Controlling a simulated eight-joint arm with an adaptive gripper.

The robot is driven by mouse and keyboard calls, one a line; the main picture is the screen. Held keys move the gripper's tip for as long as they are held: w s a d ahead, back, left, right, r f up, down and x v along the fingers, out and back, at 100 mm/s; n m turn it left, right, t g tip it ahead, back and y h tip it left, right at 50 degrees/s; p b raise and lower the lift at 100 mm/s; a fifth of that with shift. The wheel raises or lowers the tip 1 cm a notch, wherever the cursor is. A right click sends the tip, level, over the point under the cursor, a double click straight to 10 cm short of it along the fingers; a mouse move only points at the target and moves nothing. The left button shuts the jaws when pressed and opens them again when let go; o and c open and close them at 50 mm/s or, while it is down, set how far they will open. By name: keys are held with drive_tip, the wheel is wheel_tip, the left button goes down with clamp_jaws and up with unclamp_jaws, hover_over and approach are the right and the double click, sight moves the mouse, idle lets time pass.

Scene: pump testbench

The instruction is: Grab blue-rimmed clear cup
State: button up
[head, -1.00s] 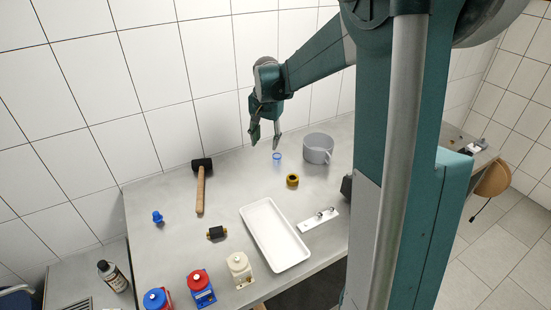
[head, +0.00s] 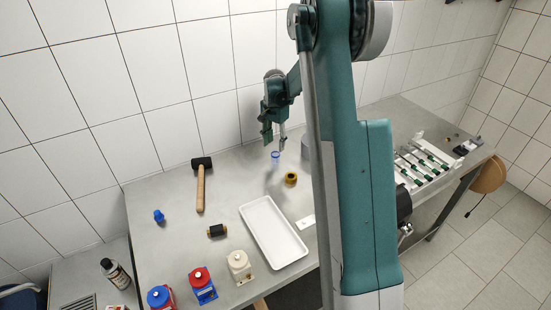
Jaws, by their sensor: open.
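The clear cup with the blue rim (head: 275,156) is small and stands near the back of the grey bench. My gripper (head: 274,141) is just above it in the head view, with its fingers pointing down. The fingers are apart and nothing shows between them. In this view the fingertips sit slightly above the rim; I cannot tell the exact gap or whether they touch it.
A grey mug (head: 308,148) stands just right of the cup, mostly hidden by my arm. A white tray (head: 243,209) and a hammer (head: 200,187) lie nearer and to the left. The tiled wall is close behind.

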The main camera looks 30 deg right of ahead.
sight(275, 154)
drive_tip(key=shift+f, duration=0.15)
drive_tip(key=shift+f, duration=1.2)
drive_tip(key=shift+f, duration=0.1)
drive_tip(key=shift+s+d+f, duration=0.1)
drive_tip(key=shift+f, duration=2.4)
drive_tip(key=shift+c, duration=0.2)
drive_tip(key=c, duration=0.9)
